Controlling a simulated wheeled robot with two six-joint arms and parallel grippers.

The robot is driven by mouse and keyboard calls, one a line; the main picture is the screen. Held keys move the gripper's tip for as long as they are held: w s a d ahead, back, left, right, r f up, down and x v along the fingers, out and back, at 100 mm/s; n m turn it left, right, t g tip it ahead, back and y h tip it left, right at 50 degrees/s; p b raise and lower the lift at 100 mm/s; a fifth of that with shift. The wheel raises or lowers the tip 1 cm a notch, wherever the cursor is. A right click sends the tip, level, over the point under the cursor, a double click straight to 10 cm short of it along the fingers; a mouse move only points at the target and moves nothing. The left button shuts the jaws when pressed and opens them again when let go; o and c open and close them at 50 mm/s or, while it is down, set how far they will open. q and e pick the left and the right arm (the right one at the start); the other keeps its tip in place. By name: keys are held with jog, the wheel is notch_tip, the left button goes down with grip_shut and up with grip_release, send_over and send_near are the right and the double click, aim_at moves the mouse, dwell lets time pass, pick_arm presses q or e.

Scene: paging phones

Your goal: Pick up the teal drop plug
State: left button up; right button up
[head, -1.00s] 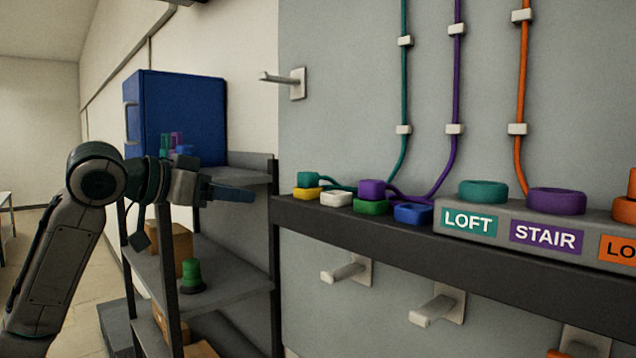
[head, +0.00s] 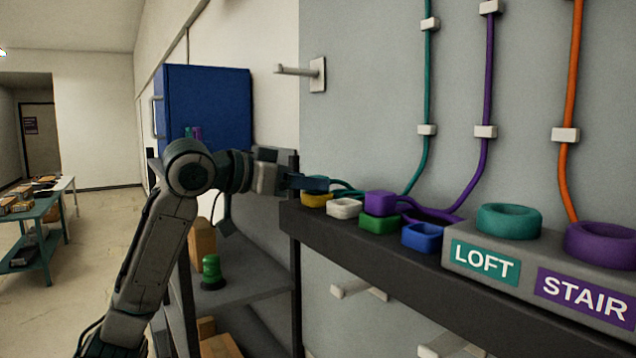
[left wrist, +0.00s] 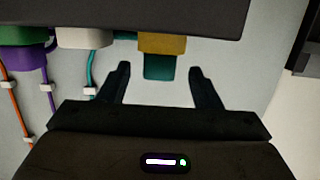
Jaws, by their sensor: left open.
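The teal drop plug (left wrist: 160,68) sits in the yellow socket (left wrist: 162,43), which shows inverted in the left wrist view. The yellow socket also shows in the head view (head: 316,201), on the dark ledge. There my left gripper (head: 318,184) covers most of the plug, and only its teal cable (head: 346,188) shows clearly beyond. My left gripper (left wrist: 160,75) is open, with one finger on each side of the plug and gaps to both. It does not hold the plug. My right gripper is not in view.
On the ledge (head: 380,255) stand a white socket (head: 343,208), a green socket (head: 379,224) with a purple plug (head: 380,203), and a blue socket (head: 422,237). The labelled LOFT and STAIR box (head: 530,265) is at right. A shelf rack (head: 245,290) stands left.

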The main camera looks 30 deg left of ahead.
aim_at(319, 176)
pick_arm(q)
jog(key=p+x, duration=0.3)
jog(key=shift+w+d+r, duration=0.1)
jog(key=shift+w+d, duration=0.1)
jog(key=shift+w, duration=0.15)
jog(key=shift+w+d+p, duration=0.15)
jog(key=shift+w+p, duration=0.2)
jog(key=shift+p, duration=0.05)
jog(key=shift+w+d+f, duration=0.1)
jog(key=shift+w+f, duration=0.15)
jog(key=shift+f, duration=0.1)
jog(key=c, duration=1.1)
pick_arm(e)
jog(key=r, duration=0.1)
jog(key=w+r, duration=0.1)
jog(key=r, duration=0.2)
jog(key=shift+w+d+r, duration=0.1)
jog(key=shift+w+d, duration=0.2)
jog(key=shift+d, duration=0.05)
